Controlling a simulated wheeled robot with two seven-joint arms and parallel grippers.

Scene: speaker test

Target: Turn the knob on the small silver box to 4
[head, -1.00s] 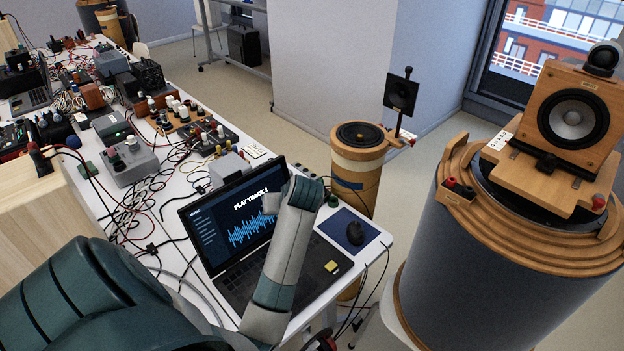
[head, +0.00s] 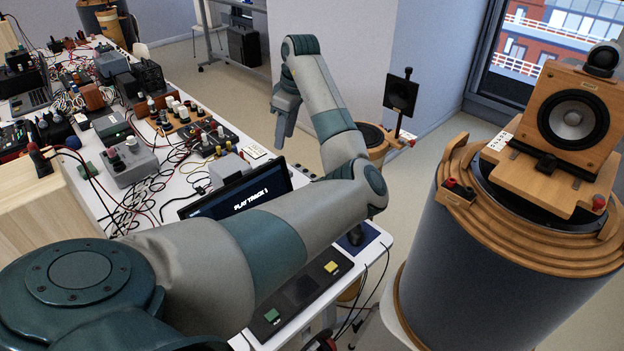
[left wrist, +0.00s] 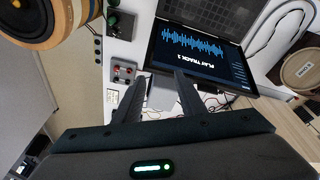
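A small silver box (head: 230,167) sits on the white table behind the laptop screen in the head view. No knob or scale on it is readable. My right gripper is out of view.
The laptop (head: 240,195) is partly hidden by my left arm. A mouse pad (head: 372,238) lies at the table's right edge. Cables and several knobbed boxes crowd the left of the table (head: 178,185). A large wooden speaker drum (head: 500,270) stands right.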

